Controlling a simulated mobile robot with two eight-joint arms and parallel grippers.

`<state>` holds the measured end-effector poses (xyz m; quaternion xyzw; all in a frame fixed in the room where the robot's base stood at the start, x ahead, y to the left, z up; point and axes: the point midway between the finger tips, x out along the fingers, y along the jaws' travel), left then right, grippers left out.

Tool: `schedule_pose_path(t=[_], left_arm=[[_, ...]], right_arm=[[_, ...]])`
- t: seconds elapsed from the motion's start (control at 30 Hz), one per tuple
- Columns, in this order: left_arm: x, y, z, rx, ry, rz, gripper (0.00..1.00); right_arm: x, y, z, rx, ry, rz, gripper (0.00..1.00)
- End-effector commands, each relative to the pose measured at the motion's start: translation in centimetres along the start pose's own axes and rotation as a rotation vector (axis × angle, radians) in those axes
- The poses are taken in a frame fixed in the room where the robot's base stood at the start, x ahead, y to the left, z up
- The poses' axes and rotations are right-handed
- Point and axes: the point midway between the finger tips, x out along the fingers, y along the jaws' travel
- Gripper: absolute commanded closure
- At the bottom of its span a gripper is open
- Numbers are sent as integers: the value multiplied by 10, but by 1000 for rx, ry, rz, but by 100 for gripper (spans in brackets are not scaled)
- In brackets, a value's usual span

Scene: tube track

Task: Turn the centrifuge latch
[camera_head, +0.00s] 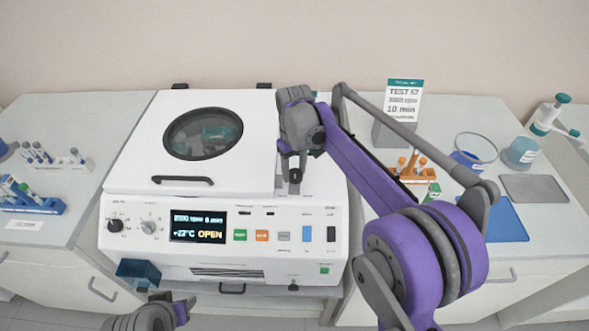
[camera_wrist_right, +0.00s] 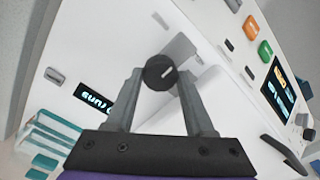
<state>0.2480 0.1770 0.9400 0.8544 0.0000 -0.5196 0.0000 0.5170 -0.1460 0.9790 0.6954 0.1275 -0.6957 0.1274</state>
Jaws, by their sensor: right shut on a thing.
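The white centrifuge (camera_head: 250,107) stands in the middle of the head view with its lid (camera_head: 140,165) down. Its display (camera_head: 198,227) reads OPEN. The latch is a round dark knob with a light line on it (camera_wrist_right: 160,73), in the right wrist view. My right gripper (camera_wrist_right: 157,80) is shut on the latch, one finger on each side of the knob. In the head view my right gripper (camera_head: 294,165) is over the front right of the centrifuge and hides most of the latch. My left gripper (camera_head: 172,308) is partly in view at the bottom, apart from the centrifuge; its fingers are unclear.
A tube rack (camera_head: 35,205) and several tubes are on the left bench. On the right bench are a sign (camera_head: 402,100), an orange tube rack (camera_head: 408,170), a blue mat (camera_head: 505,222) and a jar (camera_head: 522,152). My right arm crosses above that bench.

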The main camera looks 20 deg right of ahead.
Motion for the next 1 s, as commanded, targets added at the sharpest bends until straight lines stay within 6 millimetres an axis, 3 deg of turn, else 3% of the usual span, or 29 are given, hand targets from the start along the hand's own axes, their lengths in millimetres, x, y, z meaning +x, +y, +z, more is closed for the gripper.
schedule_pose_path(t=[0.63,0.67,0.8,1.0], left_arm=[[0,0,0,0,0,0,50],[0,0,0,0,0,0,50],[0,0,0,0,0,0,50],[0,0,0,0,0,0,50]], right_arm=[[-1,0,0,-48,1,1,100],[-1,0,0,-48,1,1,41],[0,0,0,-47,1,0,16],[0,0,0,-46,0,0,16]])
